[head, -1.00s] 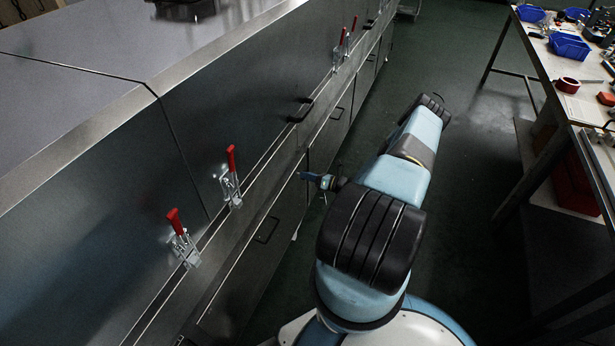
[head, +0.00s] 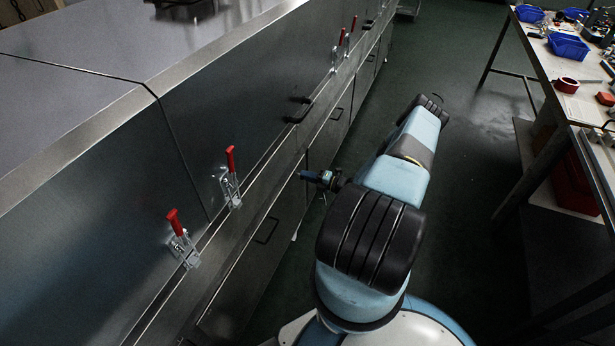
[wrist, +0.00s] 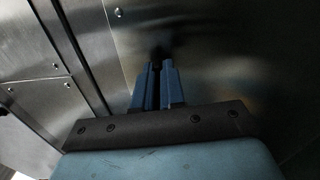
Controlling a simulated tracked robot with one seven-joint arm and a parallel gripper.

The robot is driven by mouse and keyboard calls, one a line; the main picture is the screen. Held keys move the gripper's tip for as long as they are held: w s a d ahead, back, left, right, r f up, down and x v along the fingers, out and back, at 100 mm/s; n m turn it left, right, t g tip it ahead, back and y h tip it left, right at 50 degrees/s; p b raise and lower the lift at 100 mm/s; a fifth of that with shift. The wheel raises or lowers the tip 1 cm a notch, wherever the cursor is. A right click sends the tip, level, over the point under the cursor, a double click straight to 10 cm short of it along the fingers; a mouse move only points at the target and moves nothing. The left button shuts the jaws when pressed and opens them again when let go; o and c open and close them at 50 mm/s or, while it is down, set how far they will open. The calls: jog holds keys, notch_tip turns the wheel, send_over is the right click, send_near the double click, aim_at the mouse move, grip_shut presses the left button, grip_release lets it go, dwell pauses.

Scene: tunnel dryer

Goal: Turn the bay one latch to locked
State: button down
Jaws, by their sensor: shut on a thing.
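My gripper (head: 306,175) reaches left from my arm to the steel side of the dryer, near the top of a lower door panel. In the wrist view, its two blue fingers (wrist: 157,77) are close together, shut on a small dark part (wrist: 159,53) at the steel face. I take this part to be the bay one latch; the fingers and shadow hide most of it, and its turned angle cannot be told. In the head view the latch is hidden behind the gripper.
Red-handled toggle clamps (head: 230,175) (head: 175,237) stand out from the dryer side to the left. A black pull handle (head: 300,109) sits above my gripper. A workbench (head: 553,62) with blue bins stands right. Dark green floor (head: 440,60) is free between.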

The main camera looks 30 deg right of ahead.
jog(key=shift+d+f+m, duration=0.15)
jog(key=shift+m, duration=0.45)
jog(key=c, duration=1.2)
grip_release()
jog(key=shift+s, duration=0.1)
jog(key=v, duration=1.3)
jog(key=shift+s+d, duration=0.15)
jog(key=shift+s, duration=0.1)
